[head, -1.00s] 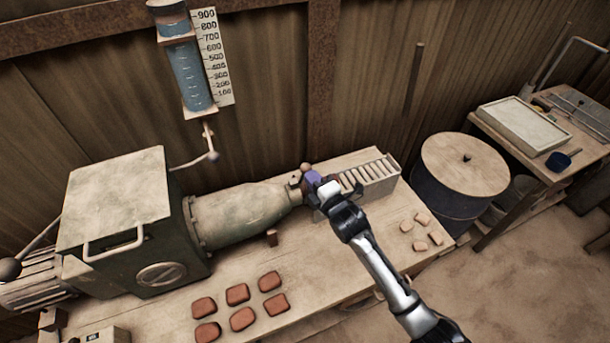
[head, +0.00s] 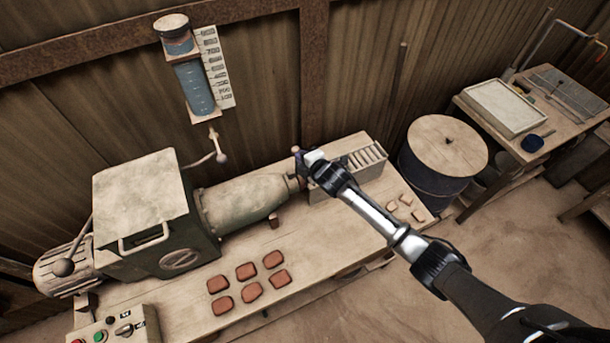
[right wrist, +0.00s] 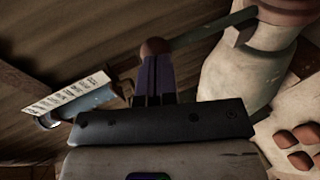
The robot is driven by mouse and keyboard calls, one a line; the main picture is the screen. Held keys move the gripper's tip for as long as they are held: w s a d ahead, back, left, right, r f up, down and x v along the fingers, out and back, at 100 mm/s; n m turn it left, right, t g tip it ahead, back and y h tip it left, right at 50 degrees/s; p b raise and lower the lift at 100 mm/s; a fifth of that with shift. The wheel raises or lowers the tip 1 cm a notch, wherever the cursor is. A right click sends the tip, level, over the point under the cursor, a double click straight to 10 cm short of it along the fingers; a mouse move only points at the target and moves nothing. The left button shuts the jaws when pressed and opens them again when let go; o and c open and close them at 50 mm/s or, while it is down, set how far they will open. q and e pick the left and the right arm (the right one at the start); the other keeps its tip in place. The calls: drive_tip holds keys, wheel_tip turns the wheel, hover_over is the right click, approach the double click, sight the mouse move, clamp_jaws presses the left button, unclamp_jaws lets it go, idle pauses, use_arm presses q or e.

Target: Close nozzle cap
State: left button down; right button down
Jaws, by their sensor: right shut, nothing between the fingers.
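The press's pale nozzle (head: 245,200) points right along the bench, and its narrow end is partly hidden by my right gripper (head: 300,158). In the right wrist view the nozzle (right wrist: 235,75) narrows toward a brownish round end piece (right wrist: 285,8), cut by the frame edge; I cannot tell if it is the cap or whether it is closed. A thin dark bar (right wrist: 205,32) runs from beside this end to a brown ball knob (right wrist: 153,47). My right gripper's purple fingers (right wrist: 155,72) are shut and empty, right beside the knob. My left gripper is out of view.
A slatted rack (head: 350,175) stands just beyond the nozzle end, close to my right arm. Several red tiles (head: 246,271) lie on the bench front. A water lever (head: 221,158) hangs below the gauge tube (head: 195,90). A lidded drum (head: 445,150) stands right.

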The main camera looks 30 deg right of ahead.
idle(0.5)
drive_tip(key=p+v, duration=0.3)
drive_tip(key=v, duration=1.1)
drive_tip(key=shift+f+p, duration=0.2)
drive_tip(key=shift+p, duration=0.15)
